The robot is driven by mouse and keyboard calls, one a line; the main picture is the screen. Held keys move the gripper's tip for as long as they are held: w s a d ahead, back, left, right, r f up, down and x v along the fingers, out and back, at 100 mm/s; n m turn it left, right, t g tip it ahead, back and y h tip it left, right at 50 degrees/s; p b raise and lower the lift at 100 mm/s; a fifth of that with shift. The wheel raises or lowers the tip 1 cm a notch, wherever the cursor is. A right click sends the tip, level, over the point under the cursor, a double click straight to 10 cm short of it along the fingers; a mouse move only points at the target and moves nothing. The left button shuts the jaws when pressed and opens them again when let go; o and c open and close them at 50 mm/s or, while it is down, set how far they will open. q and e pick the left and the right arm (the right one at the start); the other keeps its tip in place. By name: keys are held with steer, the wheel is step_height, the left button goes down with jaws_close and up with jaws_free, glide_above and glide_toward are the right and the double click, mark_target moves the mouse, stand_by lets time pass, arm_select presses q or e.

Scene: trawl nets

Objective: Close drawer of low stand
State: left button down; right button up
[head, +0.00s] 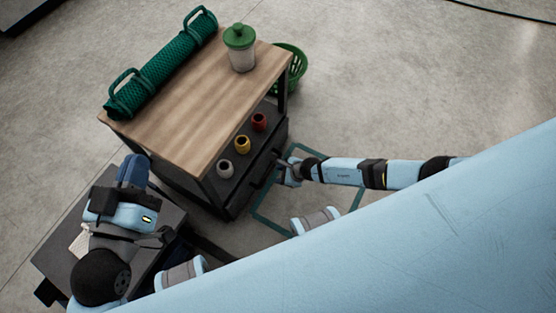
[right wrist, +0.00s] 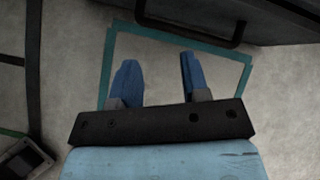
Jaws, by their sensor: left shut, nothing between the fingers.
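The low stand (head: 180,112) has a wooden top and a dark frame. Its dark drawer front (head: 245,193) faces right in the head view, with a bar handle (head: 264,171). How far the drawer is out I cannot tell. The handle also shows at the top of the right wrist view (right wrist: 190,35). My right gripper (head: 284,171) is beside the handle; in the right wrist view its blue fingers (right wrist: 155,78) are apart, with only floor between them and the handle beyond their tips. My left gripper (head: 133,170) is shut and empty, left of the stand's near end.
Grey, yellow and red pots (head: 242,145) stand on the dark surface below the top. A green net roll (head: 162,65) and a green-lidded jar (head: 241,48) are on top. A green basket (head: 290,68) stands behind. A teal floor outline (head: 268,222) lies by the drawer.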

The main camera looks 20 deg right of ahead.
steer(key=w+r+n+g+h+p, duration=0.2)
steer(key=w+n+g, duration=0.1)
steer(key=n, duration=0.4)
steer(key=n+h+b, duration=0.2)
steer(key=n+b, duration=0.4)
steer(key=b, duration=0.1)
glide_above(273, 166)
steer(key=s, duration=0.1)
steer(key=shift+g, duration=0.3)
steer(key=f, duration=0.8)
steer(key=shift+s+d, duration=0.1)
steer(key=shift+d, duration=0.25)
steer(key=b+x, duration=0.3)
steer(key=shift+f, duration=0.1)
steer(key=shift+f+b, duration=0.5)
steer(key=shift+b, duration=0.15)
arm_select(q)
steer(key=f+m, duration=0.1)
steer(key=w+f+m, duration=0.1)
steer(key=f, duration=0.1)
steer(key=w+f+m, duration=0.1)
steer(key=f, duration=0.1)
steer(key=shift+a+m+g+h, duration=0.3)
steer(key=shift+a+h, duration=0.1)
arm_select(e)
steer(key=shift+f, duration=0.1)
jaws_close()
